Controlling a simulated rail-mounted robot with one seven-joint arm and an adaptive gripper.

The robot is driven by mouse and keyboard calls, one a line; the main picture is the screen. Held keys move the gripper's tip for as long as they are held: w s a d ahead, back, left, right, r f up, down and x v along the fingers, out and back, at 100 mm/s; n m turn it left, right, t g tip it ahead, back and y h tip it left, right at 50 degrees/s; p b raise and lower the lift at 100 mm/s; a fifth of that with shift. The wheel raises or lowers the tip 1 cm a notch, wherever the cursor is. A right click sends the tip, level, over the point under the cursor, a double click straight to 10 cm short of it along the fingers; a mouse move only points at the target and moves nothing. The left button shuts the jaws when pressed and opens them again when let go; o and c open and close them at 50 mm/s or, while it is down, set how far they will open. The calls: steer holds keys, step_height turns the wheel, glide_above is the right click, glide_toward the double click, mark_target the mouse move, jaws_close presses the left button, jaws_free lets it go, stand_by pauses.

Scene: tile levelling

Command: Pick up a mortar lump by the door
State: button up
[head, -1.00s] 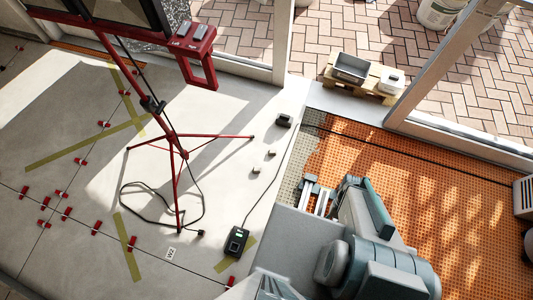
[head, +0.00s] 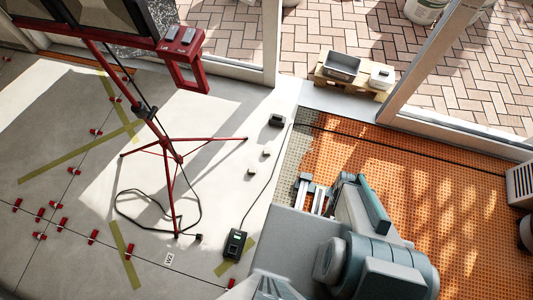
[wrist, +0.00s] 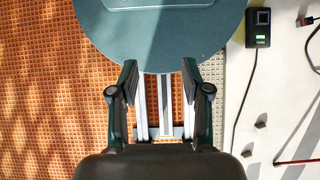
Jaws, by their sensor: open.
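Two small grey mortar lumps lie on the pale floor near the doorway. One lump (head: 266,154) is nearer the door, and the other lump (head: 251,172) is a little nearer to me. They also appear at the right of the wrist view, one lump (wrist: 261,122) and the other lump (wrist: 248,150), apart from each other. My gripper (wrist: 160,82) is open and empty in the wrist view, with its fingers to the left of both lumps and touching neither. I cannot make out the gripper in the head view.
A red tripod (head: 174,160) stands left of the lumps, with a loose cable. A black device (head: 235,244) and a small dark box (head: 277,120) are on the floor. Orange matting (head: 400,190) covers the right. A pallet (head: 350,82) with two containers sits outside.

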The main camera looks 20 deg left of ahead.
steer(key=o, duration=0.5)
